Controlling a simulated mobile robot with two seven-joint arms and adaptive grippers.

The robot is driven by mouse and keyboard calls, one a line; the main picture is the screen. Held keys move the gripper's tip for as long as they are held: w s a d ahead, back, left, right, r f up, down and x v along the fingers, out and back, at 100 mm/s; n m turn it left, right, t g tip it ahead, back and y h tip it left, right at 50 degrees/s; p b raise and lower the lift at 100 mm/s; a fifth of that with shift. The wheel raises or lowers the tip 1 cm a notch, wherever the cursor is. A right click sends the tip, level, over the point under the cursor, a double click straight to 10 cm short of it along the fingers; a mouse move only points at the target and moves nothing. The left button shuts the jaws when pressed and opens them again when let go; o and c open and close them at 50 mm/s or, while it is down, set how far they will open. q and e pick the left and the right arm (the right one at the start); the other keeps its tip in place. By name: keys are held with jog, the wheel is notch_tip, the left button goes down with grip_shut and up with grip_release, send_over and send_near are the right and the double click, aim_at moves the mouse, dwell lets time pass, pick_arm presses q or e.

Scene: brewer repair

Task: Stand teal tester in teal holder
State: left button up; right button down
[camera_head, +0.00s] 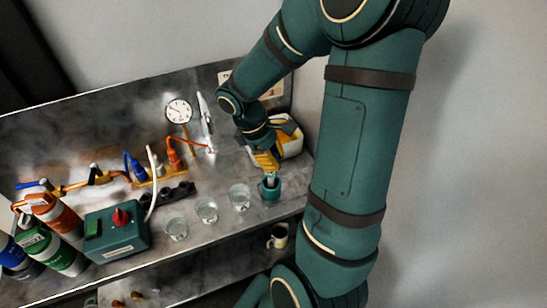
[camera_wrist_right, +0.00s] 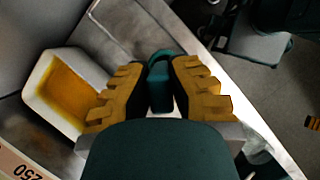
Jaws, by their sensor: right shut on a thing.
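The teal holder (camera_head: 269,190) is a small round cup near the right end of the metal bench. My right gripper (camera_head: 265,163), with yellow fingers, is directly above it. In the right wrist view my right gripper (camera_wrist_right: 158,90) is shut on the teal tester (camera_wrist_right: 160,92). The fingers hide most of the tester in the head view. A pale grey lower part of the tester (camera_head: 269,181) shows at the holder's mouth. The holder's teal rim (camera_wrist_right: 165,55) shows beyond the tester in the wrist view. I cannot tell how deep the tester sits. My left gripper is not in view.
A white bin (camera_head: 294,143) with a yellow inside stands behind the holder; it also shows in the wrist view (camera_wrist_right: 40,75). Several clear glasses (camera_head: 240,197) stand left of the holder. A teal box with a red knob (camera_head: 117,232) and canisters stand further left. A mug (camera_head: 279,236) is below.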

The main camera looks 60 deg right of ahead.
jog(key=shift+f, duration=0.45)
dwell(0.8)
jog(key=shift+c, duration=1.7)
grip_release()
jog(key=shift+r+p, duration=2.1)
jog(key=shift+r, duration=0.45)
jog(key=shift+r+p, duration=0.9)
jog(key=shift+r, duration=0.1)
jog(key=shift+f, duration=0.1)
